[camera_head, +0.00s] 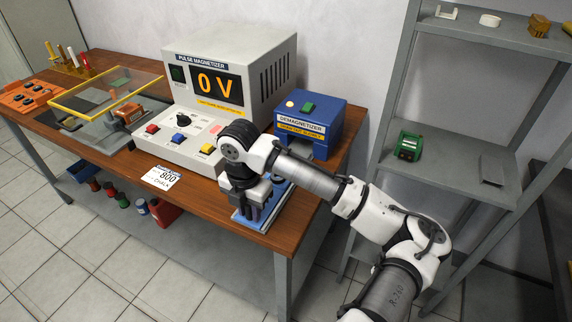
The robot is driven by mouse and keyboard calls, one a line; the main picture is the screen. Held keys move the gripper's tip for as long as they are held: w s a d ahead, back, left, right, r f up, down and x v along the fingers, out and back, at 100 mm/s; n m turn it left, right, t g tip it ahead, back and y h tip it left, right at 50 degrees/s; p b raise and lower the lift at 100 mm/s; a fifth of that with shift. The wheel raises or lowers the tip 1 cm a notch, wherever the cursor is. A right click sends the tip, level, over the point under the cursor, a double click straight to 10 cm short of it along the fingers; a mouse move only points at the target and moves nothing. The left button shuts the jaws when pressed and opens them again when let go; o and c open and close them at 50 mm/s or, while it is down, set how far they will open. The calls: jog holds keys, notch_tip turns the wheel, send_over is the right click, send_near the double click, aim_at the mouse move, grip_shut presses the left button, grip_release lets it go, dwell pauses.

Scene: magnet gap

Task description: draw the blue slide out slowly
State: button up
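The blue slide (279,203) sticks out toward the front of the wooden bench, below the blue demagnetizer box (318,128). My gripper (257,217) points down over the slide's near end. The fingers and wrist cover much of the slide. A grey block-like shape shows by the fingers, but I cannot tell whether they grip it or the slide, or how far apart they are. The demagnetizer has a green switch (308,107) and a pale round lamp or button (290,104) on top, and a dark opening in its front.
The pulse magnetizer (225,72), reading 0 V, stands left of the demagnetizer. A yellow-framed clear guard (105,92) is farther left. A white card (162,178) lies at the bench's front edge. A grey shelf rack (449,165) stands close on the right.

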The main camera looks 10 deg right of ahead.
jog(key=shift+s+d+f, duration=0.1)
jog(key=shift+d+f, duration=0.05)
jog(key=shift+d, duration=0.05)
notch_tip(320, 180, up, 8)
jog(key=p, duration=0.6)
jog(key=shift+a, duration=0.1)
dwell(0.4)
